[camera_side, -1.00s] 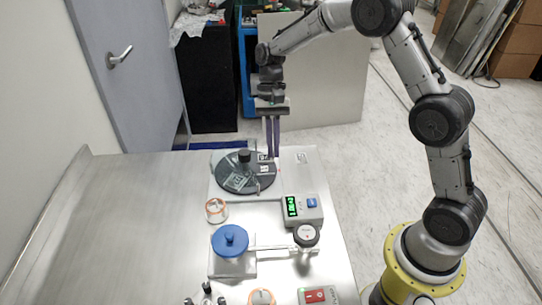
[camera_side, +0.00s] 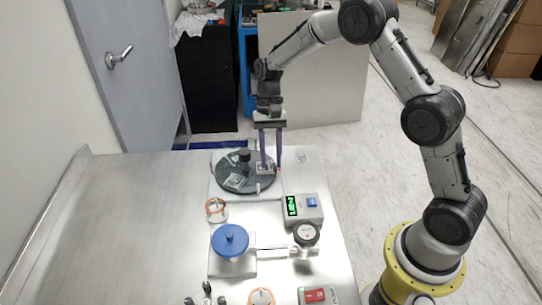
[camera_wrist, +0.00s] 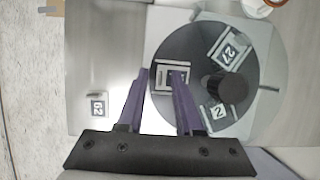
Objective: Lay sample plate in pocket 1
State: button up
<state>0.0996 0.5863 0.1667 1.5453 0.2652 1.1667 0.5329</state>
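A dark round turntable (camera_side: 228,184) with a black centre knob (camera_wrist: 229,89) lies on the grey base. A small pale-edged square plate (camera_wrist: 160,88) lies near the turntable's left edge in the wrist view. It also shows in the side view (camera_side: 266,170), close to the fingertips. My gripper (camera_side: 271,170) points down over that edge.
Tagged squares marked 27 (camera_wrist: 231,49) and 2 (camera_wrist: 218,112) sit elsewhere on the turntable. A digital display box (camera_side: 303,209), a blue round knob (camera_side: 230,239) and an orange-rimmed ring (camera_side: 216,209) stand nearby. The left bench top (camera_side: 120,225) is clear.

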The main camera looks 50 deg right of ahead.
jog(key=v, duration=1.2)
jog(key=s+a+r+n+t+h, duration=0.1)
jog(key=s+r+n+t, duration=0.1)
jog(key=s+r, duration=0.35)
jog(key=s+a+r+n+t+h, duration=0.1)
jog(key=s+n+t, duration=0.5)
jog(key=s, duration=1.7)
jog(key=shift+s+n+t+h, duration=0.4)
jog(key=shift+n+h, duration=0.1)
jog(key=shift+h, duration=0.1)
jog(key=shift+a+r, duration=0.1)
